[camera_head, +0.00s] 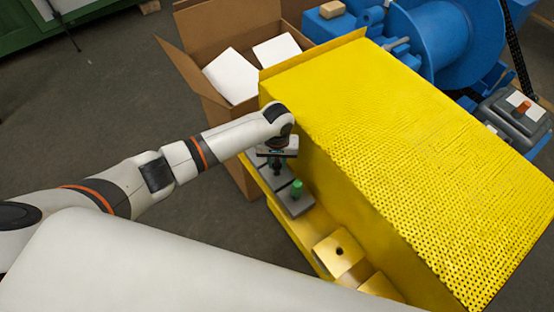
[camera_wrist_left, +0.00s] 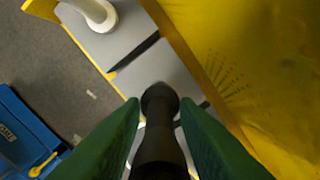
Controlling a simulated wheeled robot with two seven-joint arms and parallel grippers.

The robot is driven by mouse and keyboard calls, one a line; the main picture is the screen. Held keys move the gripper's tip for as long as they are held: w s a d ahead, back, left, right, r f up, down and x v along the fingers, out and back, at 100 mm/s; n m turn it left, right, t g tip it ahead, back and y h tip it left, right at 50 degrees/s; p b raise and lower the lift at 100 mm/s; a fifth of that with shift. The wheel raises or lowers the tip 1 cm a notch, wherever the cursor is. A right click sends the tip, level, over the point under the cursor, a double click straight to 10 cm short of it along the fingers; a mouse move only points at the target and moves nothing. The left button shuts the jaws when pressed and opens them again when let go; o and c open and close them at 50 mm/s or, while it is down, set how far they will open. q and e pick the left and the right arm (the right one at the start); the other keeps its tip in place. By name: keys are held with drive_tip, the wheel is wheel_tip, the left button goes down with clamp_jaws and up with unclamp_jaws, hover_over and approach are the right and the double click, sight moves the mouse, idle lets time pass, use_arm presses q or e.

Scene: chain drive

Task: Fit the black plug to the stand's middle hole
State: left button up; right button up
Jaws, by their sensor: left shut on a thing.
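The stand (camera_head: 296,205) is a row of grey blocks on a yellow ledge; its grey top (camera_wrist_left: 158,68) also shows in the left wrist view. My left gripper (camera_head: 277,162) is over the stand's middle. In the left wrist view, its green fingers are shut on the black plug (camera_wrist_left: 158,145), which points toward the middle grey block. The middle hole is hidden behind the plug, and I cannot tell whether the tip is in it. A green plug (camera_head: 297,187) stands upright on the nearer block. A white plug (camera_wrist_left: 98,12) stands on another block. My right gripper is not in view.
A tall yellow housing (camera_head: 400,140) rises right beside the stand. A yellow block with a hole (camera_head: 339,252) sits nearer on the ledge. An open cardboard box (camera_head: 195,75) with white items stands behind. A blue object (camera_wrist_left: 25,130) lies on the floor at left.

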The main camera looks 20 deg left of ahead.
sight(277, 166)
use_arm(q)
drive_tip(key=shift+r, duration=0.1)
idle(0.3)
drive_tip(key=shift+p, duration=0.45)
drive_tip(key=shift+p, duration=0.4)
drive_tip(key=shift+f+b, duration=1.15)
drive_tip(key=shift+f, duration=1)
drive_tip(key=o, duration=1.1)
drive_tip(key=shift+r, duration=0.15)
wheel_tip(277, 166, up, 12)
drive_tip(key=shift+f, duration=0.1)
